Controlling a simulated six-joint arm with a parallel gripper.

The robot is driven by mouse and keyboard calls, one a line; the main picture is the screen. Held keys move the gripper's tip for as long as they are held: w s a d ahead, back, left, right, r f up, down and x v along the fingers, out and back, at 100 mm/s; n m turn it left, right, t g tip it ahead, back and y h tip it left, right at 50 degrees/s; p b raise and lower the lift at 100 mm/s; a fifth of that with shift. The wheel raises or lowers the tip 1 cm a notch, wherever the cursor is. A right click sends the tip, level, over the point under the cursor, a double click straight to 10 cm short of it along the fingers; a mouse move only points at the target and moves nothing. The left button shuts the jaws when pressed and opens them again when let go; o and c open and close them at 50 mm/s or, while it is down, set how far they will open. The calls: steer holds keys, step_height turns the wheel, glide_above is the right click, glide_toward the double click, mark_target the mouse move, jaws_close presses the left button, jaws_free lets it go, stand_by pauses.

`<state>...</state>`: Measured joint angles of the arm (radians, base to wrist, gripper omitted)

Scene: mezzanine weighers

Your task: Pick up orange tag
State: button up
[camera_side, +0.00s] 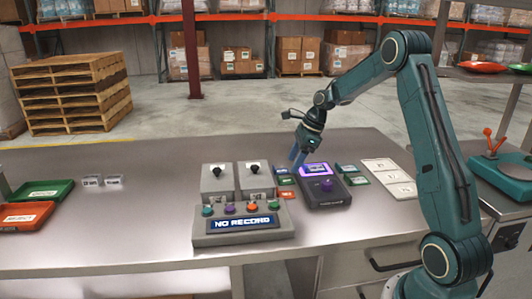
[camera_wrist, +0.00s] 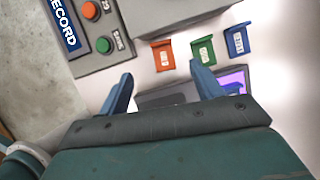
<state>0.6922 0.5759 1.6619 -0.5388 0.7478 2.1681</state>
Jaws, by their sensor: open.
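The orange tag (camera_side: 287,195) lies flat on the metal bench, between the grey control box and the dark device. It also shows in the wrist view (camera_wrist: 163,57), nearest the control box in a row with a green tag (camera_wrist: 204,50) and a blue tag (camera_wrist: 237,40). My gripper (camera_side: 297,157) is above the bench, near the far end of this row. Its blue fingers are apart and empty. In the wrist view the orange tag appears beyond the gap between the fingertips (camera_wrist: 163,80), and nothing covers it.
The control box (camera_side: 240,238) reads "NO RECORD" and has coloured buttons. The dark device (camera_side: 324,194) has a lit purple screen. More green tags (camera_side: 356,181) and a white slotted board (camera_side: 389,178) lie to the right. Green (camera_side: 45,190) and orange (camera_side: 24,215) trays stand at left.

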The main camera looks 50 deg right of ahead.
glide_above(286, 195)
steer(key=shift+d+f, duration=0.15)
steer(key=shift+f, duration=2.8)
steer(key=shift+x, duration=2.6)
steer(key=c, duration=1)
steer(key=shift+r, duration=0.15)
steer(key=shift+c, duration=0.2)
step_height(286, 195, up, 20)
